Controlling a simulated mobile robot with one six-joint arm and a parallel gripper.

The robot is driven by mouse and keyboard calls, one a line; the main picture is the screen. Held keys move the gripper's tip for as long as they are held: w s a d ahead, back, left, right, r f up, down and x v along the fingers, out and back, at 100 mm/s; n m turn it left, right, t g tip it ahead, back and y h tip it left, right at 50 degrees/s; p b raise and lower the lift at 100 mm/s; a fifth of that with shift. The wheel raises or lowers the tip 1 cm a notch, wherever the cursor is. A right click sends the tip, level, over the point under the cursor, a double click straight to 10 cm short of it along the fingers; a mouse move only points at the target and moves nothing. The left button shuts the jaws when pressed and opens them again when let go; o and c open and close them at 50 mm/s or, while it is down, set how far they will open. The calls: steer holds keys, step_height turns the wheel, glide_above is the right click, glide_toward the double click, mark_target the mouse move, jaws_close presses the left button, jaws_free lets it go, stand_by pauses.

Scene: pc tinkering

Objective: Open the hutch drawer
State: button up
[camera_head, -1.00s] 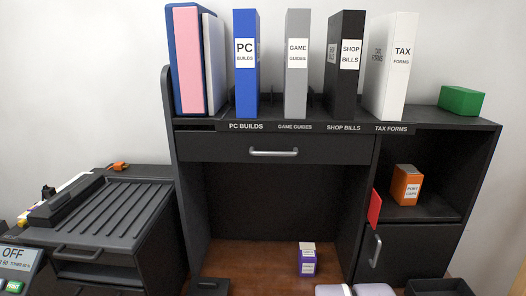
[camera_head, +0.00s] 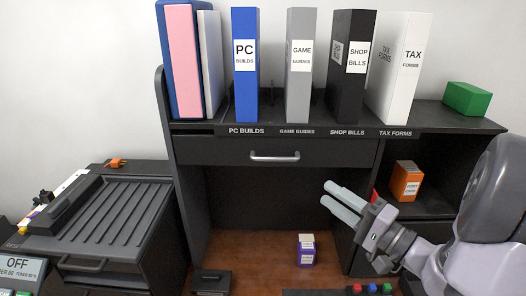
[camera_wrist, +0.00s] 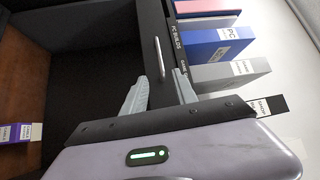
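The hutch drawer (camera_head: 215,152) is a wide dark panel under the binder shelf, with a silver bar handle (camera_head: 274,156) at its middle. It looks shut. In the wrist view the handle (camera_wrist: 160,57) stands upright beyond my fingers. My gripper (camera_head: 334,194) is in front of the hutch, below and right of the handle, and apart from it. Its two pale fingers are spread with nothing between them; they also show in the wrist view (camera_wrist: 159,92).
Labelled binders (camera_head: 300,65) stand on the shelf above the drawer. A purple box (camera_head: 306,252) sits on the wooden desk (camera_head: 255,250) below. An orange box (camera_head: 406,182) is in the right cubby, partly near my arm. A printer-like unit (camera_head: 110,215) stands at left.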

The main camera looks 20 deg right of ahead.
steer(key=p, duration=0.2)
glide_toward(275, 138)
steer(key=w+a+f, duration=0.3)
steer(key=w+a, duration=0.1)
steer(key=w, duration=0.1)
steer(key=shift+a+f, duration=0.15)
jaws_close()
stand_by(0.9)
